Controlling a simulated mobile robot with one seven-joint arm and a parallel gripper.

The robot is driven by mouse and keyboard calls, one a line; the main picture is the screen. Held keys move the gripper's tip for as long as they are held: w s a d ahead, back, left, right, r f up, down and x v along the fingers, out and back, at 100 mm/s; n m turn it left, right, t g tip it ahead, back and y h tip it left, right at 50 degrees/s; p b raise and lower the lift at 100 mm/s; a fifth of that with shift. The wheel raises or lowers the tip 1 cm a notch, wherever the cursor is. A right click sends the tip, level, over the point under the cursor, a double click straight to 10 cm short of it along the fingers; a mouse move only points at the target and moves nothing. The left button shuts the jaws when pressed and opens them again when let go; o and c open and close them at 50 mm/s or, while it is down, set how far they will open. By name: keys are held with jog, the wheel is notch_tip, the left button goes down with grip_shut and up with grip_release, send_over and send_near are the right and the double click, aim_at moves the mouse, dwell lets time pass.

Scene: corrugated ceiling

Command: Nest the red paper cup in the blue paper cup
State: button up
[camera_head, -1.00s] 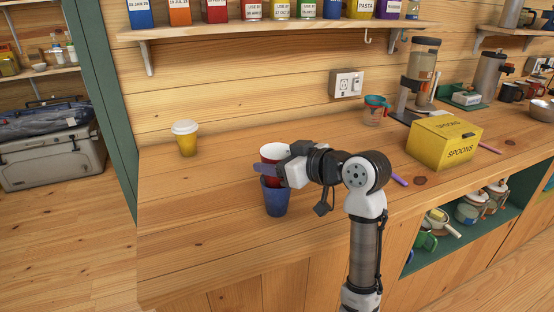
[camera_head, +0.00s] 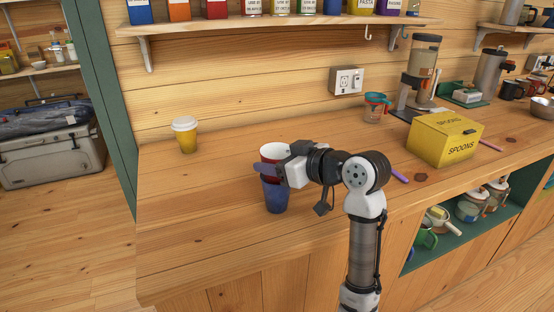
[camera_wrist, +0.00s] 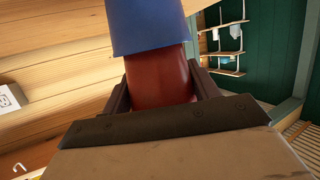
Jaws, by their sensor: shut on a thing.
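The red paper cup (camera_head: 269,151), with a white inside, is upright in my gripper (camera_head: 270,169), at the left end of the counter. It also shows between the fingers in the wrist view (camera_wrist: 158,75). My gripper (camera_wrist: 160,88) is shut on its side. The blue paper cup (camera_head: 276,196) stands upright on the counter directly below. In the wrist view the blue cup (camera_wrist: 146,22) overlaps the red cup's lower end, which appears to be inside its mouth. The blue rim is partly hidden by a finger in the head view, so the exact depth is unclear.
A yellow lidded cup (camera_head: 186,138) stands at the back left of the counter (camera_head: 200,220). The counter around the blue cup is clear.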

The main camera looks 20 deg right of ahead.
jog(key=shift+f+b, duration=0.7)
jog(key=shift+f, duration=0.35)
jog(key=o, duration=1)
jog(key=b+v, duration=0.1)
jog(key=v, duration=1.2)
jog(key=shift+s+d+r+b, duration=0.15)
jog(key=shift+s+d+b, duration=0.15)
jog(key=shift+b, duration=0.1)
